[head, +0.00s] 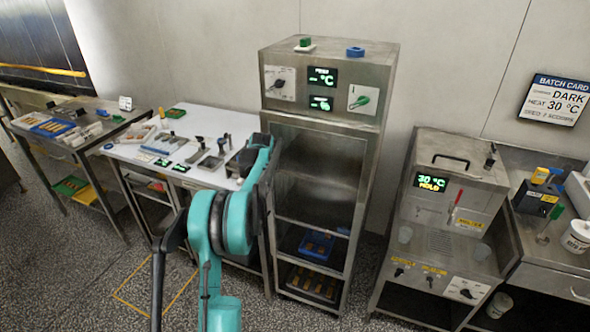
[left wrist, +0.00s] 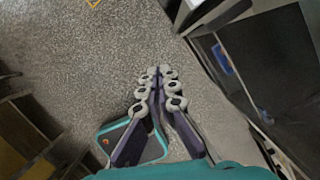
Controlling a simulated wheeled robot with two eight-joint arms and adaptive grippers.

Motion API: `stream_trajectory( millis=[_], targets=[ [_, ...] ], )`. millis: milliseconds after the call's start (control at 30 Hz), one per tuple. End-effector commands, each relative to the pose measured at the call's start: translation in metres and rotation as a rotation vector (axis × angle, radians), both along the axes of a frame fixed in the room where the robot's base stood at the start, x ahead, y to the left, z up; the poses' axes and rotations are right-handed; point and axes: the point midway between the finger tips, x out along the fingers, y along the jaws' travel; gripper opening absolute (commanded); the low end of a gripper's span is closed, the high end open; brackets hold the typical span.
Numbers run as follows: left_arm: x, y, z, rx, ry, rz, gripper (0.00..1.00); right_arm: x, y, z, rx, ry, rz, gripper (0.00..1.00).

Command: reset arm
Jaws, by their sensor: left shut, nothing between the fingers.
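My left gripper (left wrist: 158,72) shows in the left wrist view, with its purple-grey fingers and pale round joints drawn together at the tips. It is shut and empty, above the speckled grey floor. In the head view my teal arm rises from the bottom centre, in front of the counter and the tall steel cabinet (head: 362,170). I cannot make out the gripper's fingertips there. My right gripper is in neither view.
A white-topped counter (head: 190,122) with tools stands behind my arm. The cabinet's lower shelves hold a blue tray (head: 316,245). A steel machine (head: 465,170) showing 30 °C stands to the right. A batch card (head: 553,99) hangs on the wall. Floor (head: 70,270) at lower left is open.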

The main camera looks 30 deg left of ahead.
Motion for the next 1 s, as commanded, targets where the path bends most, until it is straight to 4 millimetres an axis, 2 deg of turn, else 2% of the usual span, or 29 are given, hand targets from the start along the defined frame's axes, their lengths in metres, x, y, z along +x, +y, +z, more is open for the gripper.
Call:
stream_trajectory(
  millis=[233, 367, 533, 700, 867, 1000],
  targets=[
    [0.000, -0.004, 0.004, -0.001, -0.007, 0.010, 0.00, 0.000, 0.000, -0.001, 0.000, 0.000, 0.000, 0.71],
    [-0.002, -0.033, 0.024, -0.006, -0.062, 0.096, 0.00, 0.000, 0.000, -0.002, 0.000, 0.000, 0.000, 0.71],
    [-0.019, -0.110, 0.069, -0.049, -0.213, 0.339, 0.00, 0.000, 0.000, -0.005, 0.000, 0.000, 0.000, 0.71],
    [-0.056, -0.190, 0.100, -0.139, -0.370, 0.620, 0.00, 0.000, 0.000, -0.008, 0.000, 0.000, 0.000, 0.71],
    [-0.103, -0.258, 0.111, -0.264, -0.492, 0.887, 0.00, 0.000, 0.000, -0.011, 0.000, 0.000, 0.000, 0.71],
    [-0.150, -0.309, 0.106, -0.399, -0.571, 1.122, 0.00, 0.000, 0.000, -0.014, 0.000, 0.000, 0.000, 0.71]
  ],
)
